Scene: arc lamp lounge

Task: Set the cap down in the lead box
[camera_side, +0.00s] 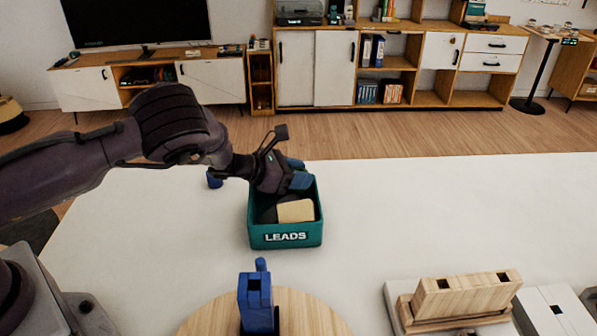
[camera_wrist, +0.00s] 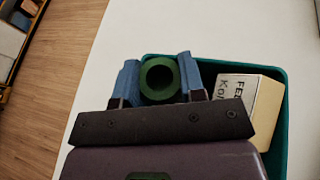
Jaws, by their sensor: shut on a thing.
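The teal lead box (camera_side: 256,232), with a white "LEADS" label on its front, stands open on the white table. Its wall also shows in the wrist view (camera_wrist: 280,140). My gripper (camera_side: 293,175) is over the back part of the box, its blue fingers low near the rim. In the wrist view my gripper (camera_wrist: 158,80) is shut on the cap (camera_wrist: 159,62), a green ring with a dark round hole. In the side view the cap is hidden by my gripper. I cannot tell whether it touches the box.
A cream block (camera_side: 296,211) with lettering lies inside the box, on the right in the wrist view (camera_wrist: 268,105). A small blue piece (camera_side: 214,180) stands left of the box. In front are a blue stand (camera_side: 256,300) on a round wooden board (camera_side: 305,312) and a slotted wooden block (camera_side: 465,295).

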